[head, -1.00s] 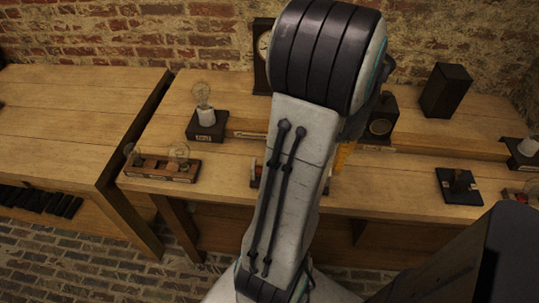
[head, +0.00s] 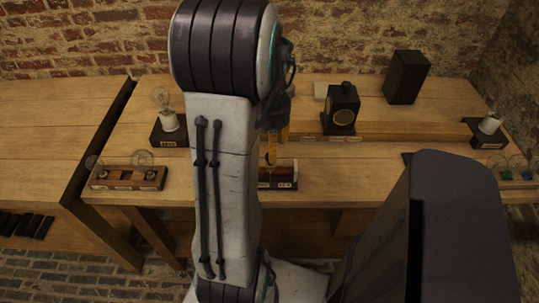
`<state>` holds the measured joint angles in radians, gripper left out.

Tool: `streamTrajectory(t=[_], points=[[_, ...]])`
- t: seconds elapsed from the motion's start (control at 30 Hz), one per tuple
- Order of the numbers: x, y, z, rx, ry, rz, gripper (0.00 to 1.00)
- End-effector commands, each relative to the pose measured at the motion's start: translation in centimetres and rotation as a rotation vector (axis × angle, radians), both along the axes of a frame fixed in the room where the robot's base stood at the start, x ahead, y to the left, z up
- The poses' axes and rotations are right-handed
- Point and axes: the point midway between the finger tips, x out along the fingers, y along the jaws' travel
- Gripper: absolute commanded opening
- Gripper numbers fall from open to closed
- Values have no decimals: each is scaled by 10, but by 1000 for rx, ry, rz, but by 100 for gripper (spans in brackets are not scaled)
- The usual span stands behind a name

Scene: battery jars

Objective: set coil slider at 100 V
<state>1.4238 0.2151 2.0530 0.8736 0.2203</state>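A small dark-based device with a reddish-brown cylinder, which looks like the coil (head: 284,175), sits at the front edge of the bench, just right of my arm. Its left part is hidden behind my arm, and I cannot make out its slider position or any voltage marks. My gripper (head: 271,157) shows only in part, as narrow yellow-orange pieces beside my arm, pointing down at the coil. I cannot tell whether it touches the coil, or whether its fingers are open or shut.
A bulb on a dark base (head: 168,128) and a two-bulb wooden block (head: 128,178) stand left of my arm. A black box with a round face (head: 341,110) and a tall dark box (head: 405,77) stand behind right. Another bulb stand (head: 488,132) is at far right.

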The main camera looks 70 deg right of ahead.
Motion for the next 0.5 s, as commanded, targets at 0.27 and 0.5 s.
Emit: streamTrajectory(t=[0.27, 0.5], points=[[0, 0, -32, 2, 0, 1, 51], [0, 1, -43, 1, 0, 1, 51]])
